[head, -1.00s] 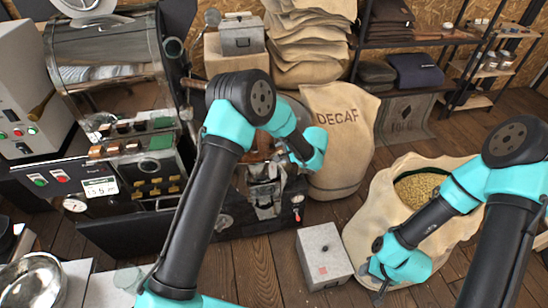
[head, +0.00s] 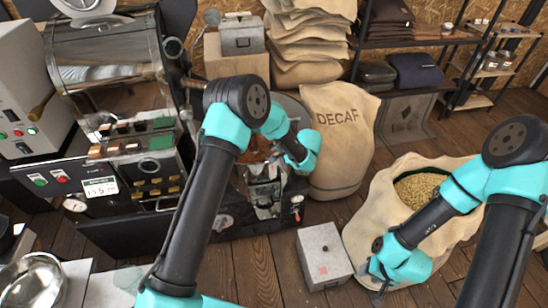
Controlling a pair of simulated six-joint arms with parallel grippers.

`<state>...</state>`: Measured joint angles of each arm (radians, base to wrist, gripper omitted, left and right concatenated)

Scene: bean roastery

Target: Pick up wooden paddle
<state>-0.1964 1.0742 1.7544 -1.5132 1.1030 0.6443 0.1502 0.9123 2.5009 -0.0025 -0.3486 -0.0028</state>
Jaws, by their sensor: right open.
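I cannot clearly make out the wooden paddle. A small brown, wooden-looking piece (head: 257,148) shows beside my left forearm at the roaster's cooling tray (head: 291,104), and I cannot tell whether it is the paddle. My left gripper (head: 287,166) is over the front of the roaster near that tray; its fingers are too small and too hidden to tell open from shut. My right gripper (head: 380,289) is open and empty, low at the right, in front of the open bean sack and right of the grey box.
The roaster (head: 110,60) fills the left. A grey box (head: 324,256) stands on the floor. A DECAF sack (head: 338,140) is behind it, and an open sack of beans (head: 365,215) is at the right. A metal bowl (head: 35,280) is at lower left.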

